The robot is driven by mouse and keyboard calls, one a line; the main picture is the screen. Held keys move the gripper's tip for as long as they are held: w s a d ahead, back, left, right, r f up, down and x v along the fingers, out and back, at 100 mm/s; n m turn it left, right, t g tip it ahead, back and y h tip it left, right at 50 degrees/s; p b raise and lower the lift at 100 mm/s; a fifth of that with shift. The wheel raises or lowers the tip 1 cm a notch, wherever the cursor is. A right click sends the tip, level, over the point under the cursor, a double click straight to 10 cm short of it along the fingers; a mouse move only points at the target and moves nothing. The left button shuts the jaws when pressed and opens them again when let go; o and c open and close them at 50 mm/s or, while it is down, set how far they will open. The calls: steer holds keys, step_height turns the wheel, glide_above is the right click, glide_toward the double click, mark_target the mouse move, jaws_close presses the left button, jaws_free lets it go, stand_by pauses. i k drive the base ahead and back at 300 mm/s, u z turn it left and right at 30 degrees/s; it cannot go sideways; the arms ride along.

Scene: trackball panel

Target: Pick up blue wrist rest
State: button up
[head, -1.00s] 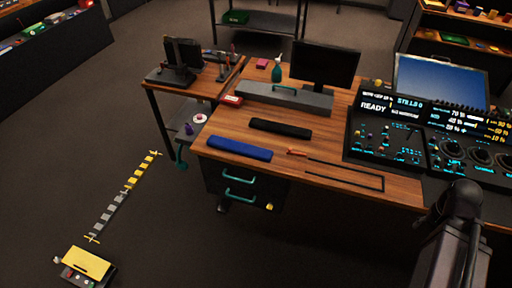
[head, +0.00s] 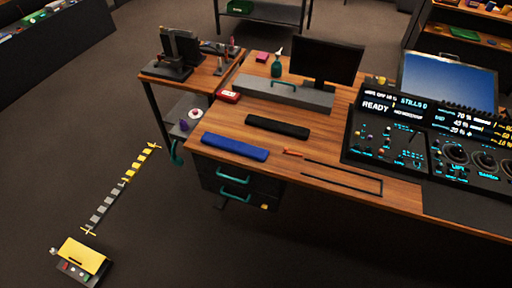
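The blue wrist rest (head: 235,147) is a long, low bar lying flat on the wooden desk (head: 218,172), near its front left edge. A similar black bar (head: 278,127) lies behind it and to the right, apart from it. Nothing covers the blue wrist rest. My gripper does not show in the head view.
Right of the blue bar lie an orange-tipped item (head: 293,153) and a thin dark rectangular outline (head: 342,178). A control panel (head: 385,135) fills the desk's right side. A grey case (head: 285,94) and monitor (head: 325,62) stand behind. Open floor (head: 150,225) lies in front.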

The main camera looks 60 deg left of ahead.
mark_target(234, 146)
steer(key=z, duration=1.15)
steer(key=k, duration=2.6)
steer(key=u, duration=0.7)
